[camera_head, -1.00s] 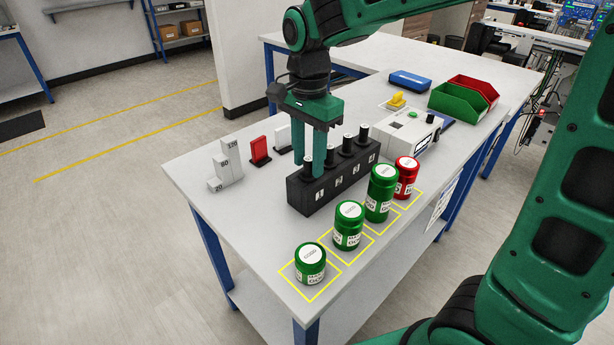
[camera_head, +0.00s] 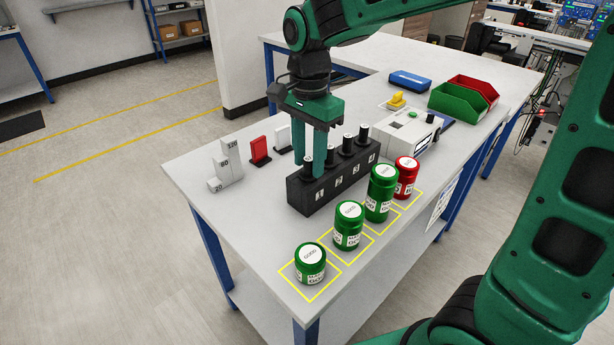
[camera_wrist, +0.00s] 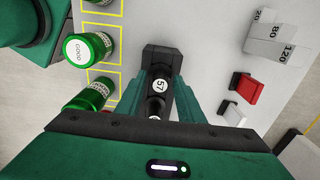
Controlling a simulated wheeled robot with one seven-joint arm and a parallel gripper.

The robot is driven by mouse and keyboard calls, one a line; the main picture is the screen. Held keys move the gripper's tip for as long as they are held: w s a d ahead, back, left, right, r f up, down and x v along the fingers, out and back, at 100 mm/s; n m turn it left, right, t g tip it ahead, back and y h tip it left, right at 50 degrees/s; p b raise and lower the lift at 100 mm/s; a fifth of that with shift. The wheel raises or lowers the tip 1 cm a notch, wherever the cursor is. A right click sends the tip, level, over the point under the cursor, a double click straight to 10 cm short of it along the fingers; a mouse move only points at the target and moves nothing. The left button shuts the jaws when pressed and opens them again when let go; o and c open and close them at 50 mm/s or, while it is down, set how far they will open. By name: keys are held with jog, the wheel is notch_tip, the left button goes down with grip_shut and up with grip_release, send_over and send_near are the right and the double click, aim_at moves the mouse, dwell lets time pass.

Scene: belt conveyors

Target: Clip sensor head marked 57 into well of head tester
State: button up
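The sensor head marked 57 (camera_wrist: 159,87) is a dark cylinder with a white round label, seen between my fingers in the wrist view. It stands in the near-end slot of the black rack (camera_head: 328,193), marked 1. My gripper (camera_head: 310,165) points down over that slot, one finger on each side of the head. In the wrist view my gripper (camera_wrist: 160,90) shows a gap between its fingers and the head, so it looks open. The white box (camera_head: 408,136) beyond the rack looks like the head tester; its well is too small to make out.
Several more heads stand in the rack. Green jars (camera_head: 348,226) and a red jar (camera_head: 406,177) stand in yellow squares along the front edge. A red block (camera_head: 260,150), a white block and a stepped grey gauge (camera_head: 228,167) lie left. Green and red bins (camera_head: 458,103) stand behind.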

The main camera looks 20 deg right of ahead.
grip_shut()
jog(key=shift+r, duration=1.15)
dwell(0.9)
jog(key=shift+r, duration=3.1)
